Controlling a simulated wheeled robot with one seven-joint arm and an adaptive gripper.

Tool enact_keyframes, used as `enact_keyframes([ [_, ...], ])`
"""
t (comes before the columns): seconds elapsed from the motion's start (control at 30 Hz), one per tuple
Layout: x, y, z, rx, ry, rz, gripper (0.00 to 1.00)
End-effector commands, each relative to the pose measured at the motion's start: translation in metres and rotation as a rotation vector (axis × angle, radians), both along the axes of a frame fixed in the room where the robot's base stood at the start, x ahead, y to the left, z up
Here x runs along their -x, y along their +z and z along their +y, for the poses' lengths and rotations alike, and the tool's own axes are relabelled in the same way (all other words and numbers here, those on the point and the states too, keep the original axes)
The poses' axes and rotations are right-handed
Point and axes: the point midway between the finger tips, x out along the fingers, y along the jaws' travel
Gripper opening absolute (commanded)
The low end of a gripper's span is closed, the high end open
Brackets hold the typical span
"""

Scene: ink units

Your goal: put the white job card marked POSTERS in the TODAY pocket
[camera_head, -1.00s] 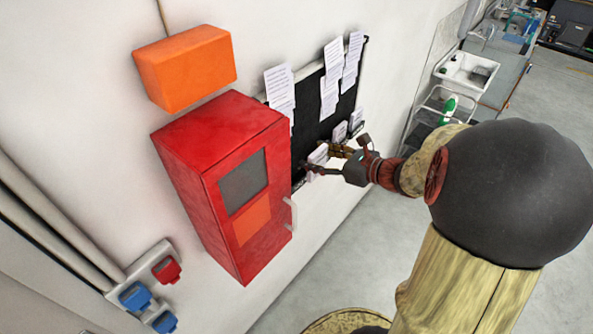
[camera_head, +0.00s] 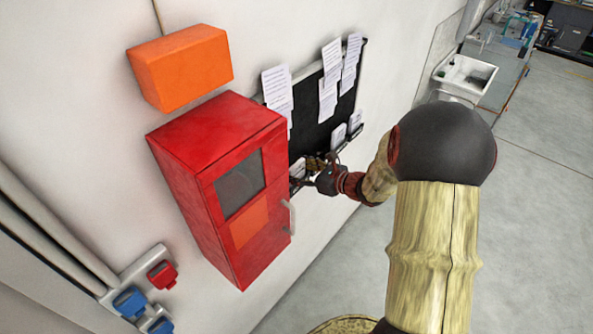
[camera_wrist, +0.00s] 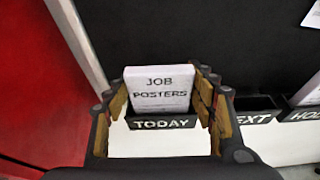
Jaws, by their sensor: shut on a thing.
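The white job card (camera_wrist: 160,82) reads JOB POSTERS in the wrist view and stands upright between the fingers of my gripper (camera_wrist: 161,95). My gripper is shut on the card at its left and right edges. The dark TODAY pocket (camera_wrist: 162,123) is right below the card's print. The card's bottom edge is hidden behind the pocket's labelled front, so the card looks to be in the pocket; how deep I cannot tell. In the head view my gripper (camera_head: 312,176) is at the board's lower left, with the card (camera_head: 298,168) partly hidden.
The red cabinet (camera_head: 225,185) stands close to the left of my gripper. To the right are the NEXT pocket (camera_wrist: 259,106), looking empty, and another pocket (camera_wrist: 304,115) holding a card. Several papers hang on the black board (camera_head: 312,130) above.

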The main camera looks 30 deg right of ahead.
Motion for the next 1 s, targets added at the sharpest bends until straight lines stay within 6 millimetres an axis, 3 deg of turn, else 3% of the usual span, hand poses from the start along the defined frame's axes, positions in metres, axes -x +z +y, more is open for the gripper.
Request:
enact_keyframes([
  [0.33,-0.0003,-0.0028,-0.0005,0.002,0.0,-0.002,0.3],
  [0.37,-0.0003,-0.0024,-0.0004,0.002,0.0,-0.002,0.57],
  [0.4,-0.0001,-0.0018,-0.0005,0.002,0.0,-0.002,0.59],
  [0.67,-0.0002,-0.0014,-0.0005,0.002,0.0,-0.002,0.74],
  [1.0,-0.0003,0.0003,-0.0004,0.002,0.0,-0.002,0.74],
])
